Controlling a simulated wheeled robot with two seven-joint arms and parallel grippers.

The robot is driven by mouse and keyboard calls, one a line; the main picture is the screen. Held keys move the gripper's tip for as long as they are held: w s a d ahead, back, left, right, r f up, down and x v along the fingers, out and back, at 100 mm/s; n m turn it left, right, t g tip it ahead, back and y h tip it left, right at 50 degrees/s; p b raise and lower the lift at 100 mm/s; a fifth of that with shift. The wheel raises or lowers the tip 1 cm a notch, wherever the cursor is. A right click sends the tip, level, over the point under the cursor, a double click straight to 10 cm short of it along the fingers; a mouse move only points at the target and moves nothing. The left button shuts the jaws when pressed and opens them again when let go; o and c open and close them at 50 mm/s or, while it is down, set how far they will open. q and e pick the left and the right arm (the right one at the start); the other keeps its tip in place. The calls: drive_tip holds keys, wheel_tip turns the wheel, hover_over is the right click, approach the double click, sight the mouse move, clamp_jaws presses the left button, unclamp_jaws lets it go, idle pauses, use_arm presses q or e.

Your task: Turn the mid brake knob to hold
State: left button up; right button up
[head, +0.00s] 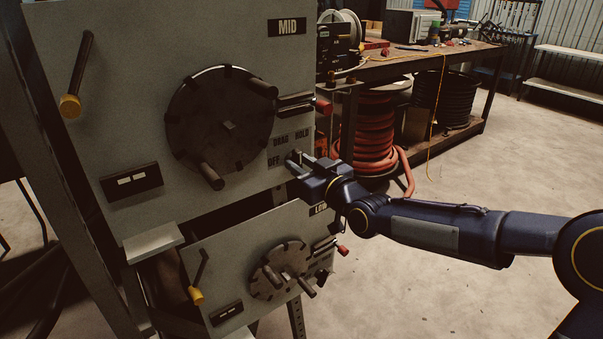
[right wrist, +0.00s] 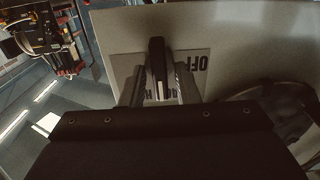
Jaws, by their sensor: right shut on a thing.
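The upper grey panel (head: 130,60) carries the MID sign (head: 287,27). The label plate (head: 281,143) at its lower right reads OFF, DRAG and HOLD. My right gripper (head: 296,161) is at this plate and hides the knob in the head view. In the right wrist view the mid brake knob (right wrist: 156,62) is a dark bar with a pale strip at its lower end. The fingers of my right gripper (right wrist: 158,84) are shut on either side of it. The labels show upside down there, partly covered; I cannot tell which word the knob points to. My left gripper is out of view.
A large dark wheel with handles (head: 225,125) is left of the label plate. A yellow-tipped lever (head: 78,75) is further left. A lower panel (head: 225,258) has its own smaller wheel (head: 280,270). A red hose reel (head: 370,130) stands behind. The floor at right is clear.

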drive_tip(key=m+b, duration=0.2)
drive_tip(key=m, duration=0.1)
drive_tip(key=shift+d+f, duration=0.1)
drive_tip(key=shift+f, duration=0.1)
drive_tip(key=shift+w+r+m+b, duration=0.1)
drive_tip(key=shift+m+b, duration=0.5)
drive_tip(key=shift+m, duration=0.9)
drive_tip(key=o, duration=0.6)
drive_tip(key=v, duration=0.8)
